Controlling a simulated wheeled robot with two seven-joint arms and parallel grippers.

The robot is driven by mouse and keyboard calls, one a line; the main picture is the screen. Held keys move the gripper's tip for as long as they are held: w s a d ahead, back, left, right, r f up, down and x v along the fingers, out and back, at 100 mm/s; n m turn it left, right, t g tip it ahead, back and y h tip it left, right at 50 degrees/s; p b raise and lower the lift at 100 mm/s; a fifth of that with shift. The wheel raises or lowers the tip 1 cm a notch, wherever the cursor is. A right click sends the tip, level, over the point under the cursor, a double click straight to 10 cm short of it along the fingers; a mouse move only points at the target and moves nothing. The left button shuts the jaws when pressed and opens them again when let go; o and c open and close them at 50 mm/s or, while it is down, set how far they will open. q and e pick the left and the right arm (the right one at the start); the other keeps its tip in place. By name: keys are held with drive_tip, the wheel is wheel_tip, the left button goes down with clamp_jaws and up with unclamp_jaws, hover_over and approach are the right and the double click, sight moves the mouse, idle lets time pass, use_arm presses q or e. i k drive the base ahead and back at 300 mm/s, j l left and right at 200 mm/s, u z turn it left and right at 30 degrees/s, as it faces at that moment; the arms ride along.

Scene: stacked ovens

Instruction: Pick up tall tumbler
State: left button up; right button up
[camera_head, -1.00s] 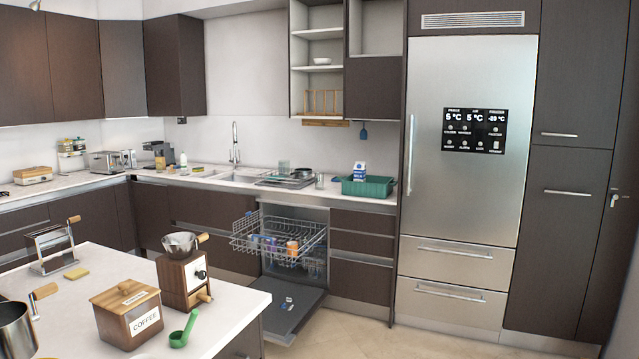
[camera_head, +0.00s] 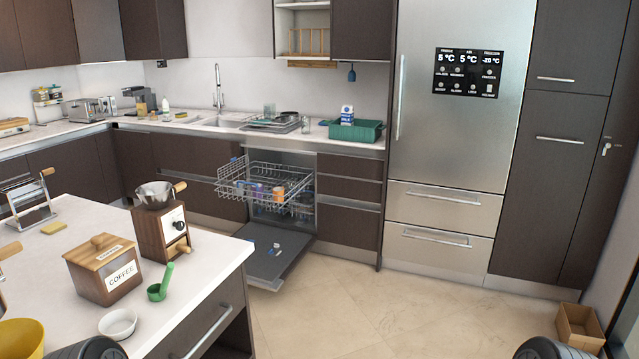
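Two clear glasses stand on the back counter near the drying rack, one behind it (camera_head: 269,111) and one at its right end (camera_head: 306,125). Both are small and far off, so I cannot tell which is the tall tumbler. The open dishwasher's pulled-out rack (camera_head: 235,186) holds several cups, among them an orange one (camera_head: 278,194) and blue ones; other glassware there is hard to make out. Neither of my grippers is in view. Dark rounded parts, apparently of my arms, show at the bottom left and bottom right edges.
The dishwasher door (camera_head: 290,262) hangs open low over the floor. The white island (camera_head: 205,255) at left holds a coffee box (camera_head: 103,268), a grinder (camera_head: 160,230), a green scoop and bowls. A cardboard box (camera_head: 581,325) lies at lower right. The tiled floor (camera_head: 370,310) between is clear.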

sight(305, 120)
drive_tip(key=i+l+z, duration=0.3)
drive_tip(key=i, duration=0.85)
drive_tip(key=i+j+z, duration=0.1)
drive_tip(key=i+z, duration=0.25)
drive_tip(key=i, duration=0.8)
drive_tip(key=i+j, duration=0.15)
drive_tip(key=i, duration=0.3)
drive_tip(key=i+j, duration=0.2)
drive_tip(key=i, duration=0.25)
drive_tip(key=i+j, duration=0.15)
drive_tip(key=i, duration=0.3)
drive_tip(key=i+j, duration=0.15)
drive_tip(key=i, duration=0.25)
drive_tip(key=i+j, duration=0.15)
drive_tip(key=j, duration=0.2)
drive_tip(key=i+j+z, duration=0.1)
drive_tip(key=j, duration=0.2)
drive_tip(key=i+j, duration=0.15)
drive_tip(key=j, duration=0.2)
drive_tip(key=i+j+z, duration=0.1)
drive_tip(key=j, duration=0.25)
drive_tip(key=i+j+z, duration=0.1)
drive_tip(key=j, duration=0.2)
